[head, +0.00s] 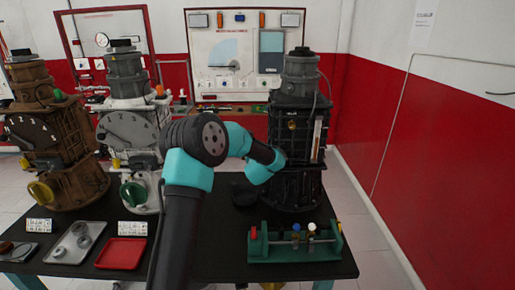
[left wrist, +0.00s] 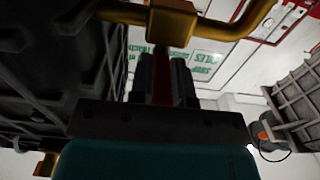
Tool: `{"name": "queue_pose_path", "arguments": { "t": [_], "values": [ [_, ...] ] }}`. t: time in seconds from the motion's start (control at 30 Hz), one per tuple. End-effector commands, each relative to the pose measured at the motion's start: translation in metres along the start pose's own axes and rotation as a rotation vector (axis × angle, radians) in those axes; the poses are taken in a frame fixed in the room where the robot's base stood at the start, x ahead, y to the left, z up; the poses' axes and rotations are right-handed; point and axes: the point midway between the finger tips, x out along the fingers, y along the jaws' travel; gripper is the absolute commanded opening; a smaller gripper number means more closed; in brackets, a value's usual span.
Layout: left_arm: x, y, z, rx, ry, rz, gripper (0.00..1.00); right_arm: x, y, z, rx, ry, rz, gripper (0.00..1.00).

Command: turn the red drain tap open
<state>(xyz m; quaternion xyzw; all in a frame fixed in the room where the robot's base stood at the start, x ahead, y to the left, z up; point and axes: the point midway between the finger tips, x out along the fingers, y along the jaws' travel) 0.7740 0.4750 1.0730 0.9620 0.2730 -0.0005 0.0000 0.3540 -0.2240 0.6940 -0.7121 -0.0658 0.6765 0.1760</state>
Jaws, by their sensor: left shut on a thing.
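In the left wrist view, my left gripper (left wrist: 163,62) is shut on a narrow red piece, which looks like the handle of the red drain tap (left wrist: 161,88). Only a thin strip of it shows between the dark fingers. A brass fitting with a pipe (left wrist: 172,22) lies just beyond the fingertips. In the head view, my left arm reaches to the left side of the black engine trainer (head: 298,135). Its fingers and the tap are hidden there, so I cannot tell how far the tap is turned. My right gripper is in neither view.
A brown trainer (head: 55,130) and a grey-white one (head: 128,75) stand left on the table. A grey tray (head: 65,250), a red tray (head: 121,254) and a green valve rack (head: 275,248) lie in front. A dark ribbed wall (left wrist: 40,75) is close beside my left gripper.

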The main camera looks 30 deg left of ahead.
Motion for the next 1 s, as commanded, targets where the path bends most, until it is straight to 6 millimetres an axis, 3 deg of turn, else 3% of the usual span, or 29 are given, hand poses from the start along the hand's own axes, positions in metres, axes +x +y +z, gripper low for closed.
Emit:
{"name": "queue_pose_path", "arguments": {
  "t": [0.47, 1.0],
  "values": [
    [0.000, -0.004, -0.001, 0.001, 0.002, 0.093, 0.00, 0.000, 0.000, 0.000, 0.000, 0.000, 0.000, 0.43],
    [0.003, -0.013, 0.000, 0.002, 0.001, 0.402, 0.00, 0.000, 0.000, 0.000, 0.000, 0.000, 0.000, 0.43]
  ]
}}
